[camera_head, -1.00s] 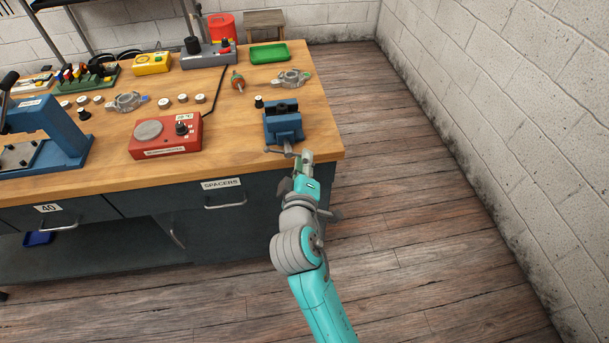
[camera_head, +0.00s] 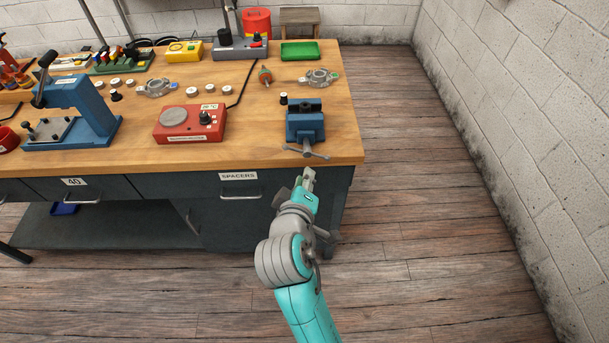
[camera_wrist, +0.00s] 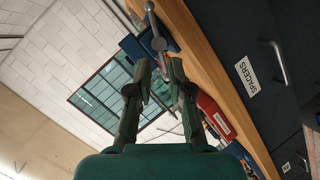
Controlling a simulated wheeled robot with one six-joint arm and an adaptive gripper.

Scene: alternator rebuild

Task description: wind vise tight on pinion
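The blue vise (camera_head: 305,126) stands at the front right corner of the bench, with its grey screw handle (camera_head: 306,153) facing the front edge. A dark shape shows at its jaws, too small to tell whether it is the pinion. My gripper (camera_head: 308,176) is just in front of the bench edge, below and near the handle. In the wrist view my gripper (camera_wrist: 157,74) has its two fingers apart with nothing between them. The vise handle (camera_wrist: 153,22) lies beyond the fingertips there, seemingly not touched, with part of the blue vise (camera_wrist: 134,46) behind it.
A small black piece with a white top (camera_head: 283,99) stands left of the vise. A red heater box (camera_head: 189,124) and a blue press (camera_head: 84,110) stand farther left. A drawer marked SPACERS (camera_head: 240,190) is under the bench edge. The floor (camera_head: 420,240) to the right is clear.

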